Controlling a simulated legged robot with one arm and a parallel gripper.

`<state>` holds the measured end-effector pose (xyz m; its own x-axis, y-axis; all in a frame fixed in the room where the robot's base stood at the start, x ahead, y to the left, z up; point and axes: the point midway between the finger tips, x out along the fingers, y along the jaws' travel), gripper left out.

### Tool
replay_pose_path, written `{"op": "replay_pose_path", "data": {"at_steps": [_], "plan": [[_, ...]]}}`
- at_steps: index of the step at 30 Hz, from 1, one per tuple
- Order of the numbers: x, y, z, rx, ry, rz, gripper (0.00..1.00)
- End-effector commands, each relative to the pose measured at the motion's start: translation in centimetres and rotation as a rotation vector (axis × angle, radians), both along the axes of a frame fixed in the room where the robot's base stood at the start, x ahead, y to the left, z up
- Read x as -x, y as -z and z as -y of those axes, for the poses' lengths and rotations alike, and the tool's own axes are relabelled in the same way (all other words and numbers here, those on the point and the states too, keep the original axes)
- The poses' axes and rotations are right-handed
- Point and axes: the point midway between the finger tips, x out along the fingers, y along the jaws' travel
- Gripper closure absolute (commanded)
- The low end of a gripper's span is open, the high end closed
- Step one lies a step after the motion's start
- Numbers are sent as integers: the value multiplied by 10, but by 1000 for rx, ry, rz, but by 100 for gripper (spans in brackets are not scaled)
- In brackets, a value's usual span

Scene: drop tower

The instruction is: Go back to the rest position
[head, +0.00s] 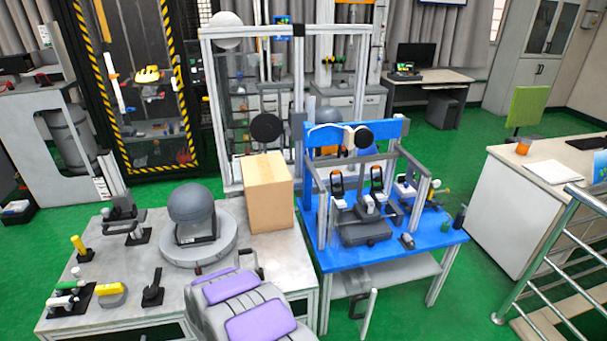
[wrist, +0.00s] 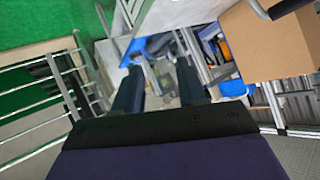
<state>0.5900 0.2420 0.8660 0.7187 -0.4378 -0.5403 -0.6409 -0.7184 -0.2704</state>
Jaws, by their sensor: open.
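My gripper (wrist: 160,85) shows in the wrist view with its two dark fingers apart and nothing between them. Beyond the fingers are blurred blue and grey parts of the test rig. In the head view, grey and purple parts of my own body rise at the bottom middle, and I cannot make out the fingers there. The gripper does not appear to touch anything.
A cardboard box (head: 266,192) and a grey ball on a round base (head: 192,213) stand on the grey table (head: 130,262). To its right is a blue table (head: 405,262) carrying a rig. A metal railing (head: 560,250) is at far right. Green floor (head: 480,275) lies between.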

Motion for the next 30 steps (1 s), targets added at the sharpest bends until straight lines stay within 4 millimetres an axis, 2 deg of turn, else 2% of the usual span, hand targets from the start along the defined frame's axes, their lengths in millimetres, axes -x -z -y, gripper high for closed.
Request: {"op": "replay_pose_path", "data": {"at_steps": [1, 6, 9, 14, 18, 23, 26, 30], "plan": [[-9, -14, -8, -60, -40, -10, 59], [-26, -60, -40, -234, -212, -54, 59], [-27, -90, -54, -316, -320, -83, 59], [-16, -140, -65, -410, -486, -133, 59], [6, -180, -63, -458, -627, -189, 59], [44, -218, -48, -470, -772, -270, 59], [74, -235, -31, -460, -850, -337, 59], [120, -254, 1, -422, -934, -438, 59]]}}
